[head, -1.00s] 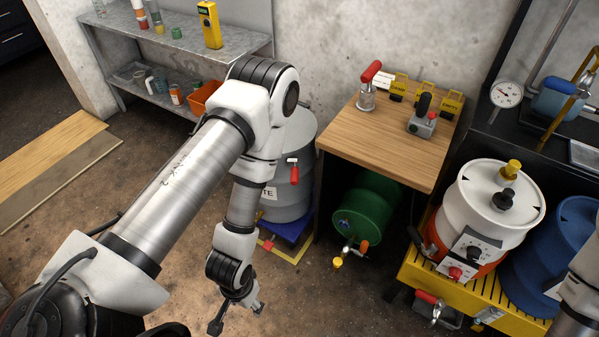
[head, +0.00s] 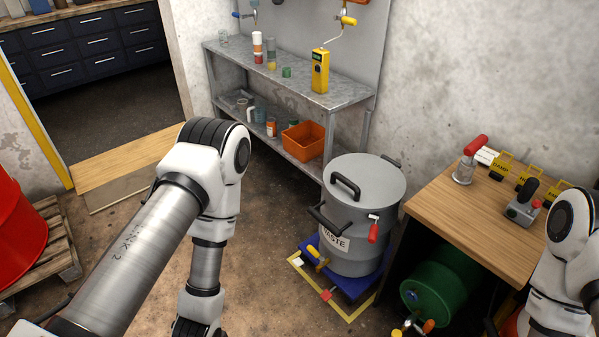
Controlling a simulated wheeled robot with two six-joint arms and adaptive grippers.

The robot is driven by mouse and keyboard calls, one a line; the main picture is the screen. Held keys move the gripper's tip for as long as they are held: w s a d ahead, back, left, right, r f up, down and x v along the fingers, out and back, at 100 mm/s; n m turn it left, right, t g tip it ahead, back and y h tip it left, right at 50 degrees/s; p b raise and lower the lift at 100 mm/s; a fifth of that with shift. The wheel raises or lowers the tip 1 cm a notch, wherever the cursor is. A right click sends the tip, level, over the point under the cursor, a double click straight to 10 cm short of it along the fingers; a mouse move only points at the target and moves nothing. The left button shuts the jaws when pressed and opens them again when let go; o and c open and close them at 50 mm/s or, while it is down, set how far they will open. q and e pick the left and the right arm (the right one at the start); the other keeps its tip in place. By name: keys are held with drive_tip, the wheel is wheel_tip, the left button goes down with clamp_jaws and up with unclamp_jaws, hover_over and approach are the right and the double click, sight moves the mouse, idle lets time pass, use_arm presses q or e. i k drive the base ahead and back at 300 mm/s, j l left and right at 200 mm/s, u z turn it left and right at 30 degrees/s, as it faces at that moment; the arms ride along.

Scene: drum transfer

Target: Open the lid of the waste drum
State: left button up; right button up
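The grey waste drum (head: 352,240) stands upright right of centre, with a label reading "WASTE" on its front. Its grey lid (head: 372,172) sits flat on top and has a black bar handle (head: 345,187). A latch with a red grip (head: 373,231) hangs on the drum's front right side. Another black handle (head: 324,219) is on its left side. My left arm passes to the left of the drum, apart from it, and its gripper is below the picture's edge. My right arm enters at the lower right; its gripper is not visible.
The drum is on a blue platform (head: 375,284) inside a yellow floor outline. A wooden table (head: 460,232) stands to its right with a green drum (head: 437,285) underneath. A metal shelf (head: 290,85) with an orange bin (head: 303,139) stands behind. A red drum (head: 18,225) on a pallet is at left.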

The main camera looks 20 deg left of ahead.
sight(358, 181)
drive_tip(key=i+j+z, duration=0.2)
drive_tip(key=i, duration=0.25)
drive_tip(key=i+j+z, duration=0.2)
drive_tip(key=i, duration=0.3)
drive_tip(key=l, duration=0.1)
